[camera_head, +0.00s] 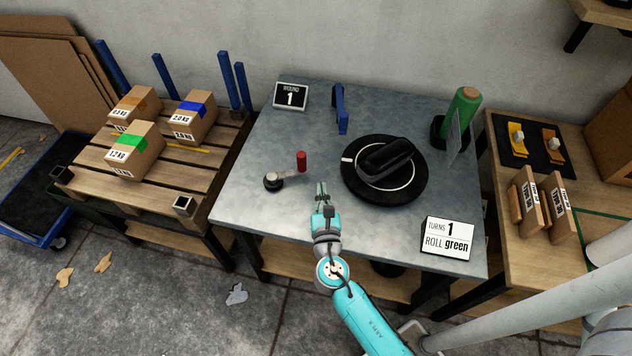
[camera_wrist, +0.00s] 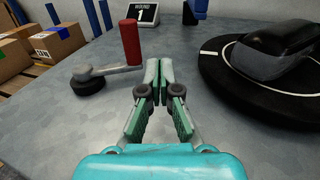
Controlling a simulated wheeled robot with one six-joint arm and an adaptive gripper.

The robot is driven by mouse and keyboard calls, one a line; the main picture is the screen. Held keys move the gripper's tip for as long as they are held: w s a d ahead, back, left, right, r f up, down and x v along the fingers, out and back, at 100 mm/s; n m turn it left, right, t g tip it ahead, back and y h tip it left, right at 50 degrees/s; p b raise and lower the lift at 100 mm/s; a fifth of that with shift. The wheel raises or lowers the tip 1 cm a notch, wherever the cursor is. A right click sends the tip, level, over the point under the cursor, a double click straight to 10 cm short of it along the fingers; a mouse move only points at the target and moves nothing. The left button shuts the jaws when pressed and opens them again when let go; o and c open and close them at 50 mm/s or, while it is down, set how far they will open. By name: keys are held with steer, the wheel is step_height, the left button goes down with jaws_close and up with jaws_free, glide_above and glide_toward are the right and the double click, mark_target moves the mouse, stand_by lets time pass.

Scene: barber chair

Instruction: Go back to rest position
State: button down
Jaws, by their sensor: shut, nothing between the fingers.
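My gripper (camera_head: 321,190) is over the front middle of the grey metal table (camera_head: 300,220). Its fingers are together and hold nothing, as the wrist view also shows (camera_wrist: 159,70). A crank with a red upright handle (camera_head: 301,161) and a dark round hub (camera_head: 273,181) stands on the table to the left of my gripper, apart from it. The crank handle is also in the wrist view (camera_wrist: 131,42). A black turntable (camera_head: 407,195) with a dark rounded object (camera_head: 390,157) on it lies to the right of my gripper.
A green roll (camera_head: 463,112) stands at the table's back right. A pallet with boxes (camera_head: 135,152) stands left, a wooden bench (camera_head: 520,262) right.

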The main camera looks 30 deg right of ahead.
steer(key=s, duration=0.5)
steer(key=shift+s+a, duration=0.25)
steer(key=shift+s, duration=0.1)
steer(key=s+a+f+m+g+y, duration=0.1)
steer(key=s+a+f+m+y, duration=0.15)
steer(key=s+m, duration=0.55)
steer(key=s+a+f+m+g+y, duration=0.1)
steer(key=s+a+m+y, duration=0.3)
steer(key=s, duration=0.7)
steer(key=s+a+r+m+y, duration=0.1)
steer(key=s+r+m, duration=1.1)
steer(key=m, duration=0.6)
steer(key=shift+s+a+m+t+y, duration=0.2)
steer(key=shift+m+t+y, duration=0.1)
steer(key=shift+t+y, duration=0.1)
